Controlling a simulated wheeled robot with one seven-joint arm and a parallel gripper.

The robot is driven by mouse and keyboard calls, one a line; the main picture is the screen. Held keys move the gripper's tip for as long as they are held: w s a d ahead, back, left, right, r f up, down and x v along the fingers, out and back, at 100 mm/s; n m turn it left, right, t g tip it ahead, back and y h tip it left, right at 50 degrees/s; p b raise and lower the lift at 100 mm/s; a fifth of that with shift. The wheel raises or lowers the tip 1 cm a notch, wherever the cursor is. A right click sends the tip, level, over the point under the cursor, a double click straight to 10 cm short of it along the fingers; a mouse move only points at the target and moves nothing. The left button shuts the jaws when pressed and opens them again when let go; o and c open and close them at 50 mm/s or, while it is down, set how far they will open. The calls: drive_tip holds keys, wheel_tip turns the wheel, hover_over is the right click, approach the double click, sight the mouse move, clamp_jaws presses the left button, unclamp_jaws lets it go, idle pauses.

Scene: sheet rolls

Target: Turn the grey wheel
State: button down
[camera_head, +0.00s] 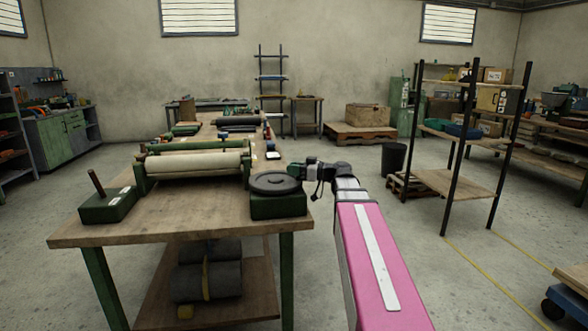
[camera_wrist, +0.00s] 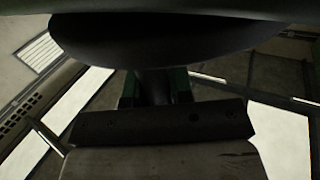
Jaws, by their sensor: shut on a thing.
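The grey wheel (camera_head: 274,183) is a dark, flat disc. It lies level on top of a green box (camera_head: 278,207) at the right front corner of the wooden workbench (camera_head: 190,228). My gripper (camera_head: 298,175) reaches in from the right and is shut on the wheel's right rim. In the wrist view the wheel (camera_wrist: 165,38) fills the top as a broad dark disc. The fingertips are small and hard to make out in the head view, and the wheel's far side is partly out of the wrist view.
A roller with a pale sheet (camera_head: 195,163) stands left of the wheel in a green frame. A green block with a brown handle (camera_head: 108,205) sits at the bench's left. Dark rolls (camera_head: 207,270) lie on the lower shelf. A black-post rack (camera_head: 455,180) stands at right.

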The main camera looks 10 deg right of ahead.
drive_tip(key=shift+s+a, duration=0.25)
drive_tip(key=shift+s, duration=0.55)
drive_tip(key=c, duration=1)
unclamp_jaws()
drive_tip(key=shift+a, duration=0.1)
drive_tip(key=v, duration=1.1)
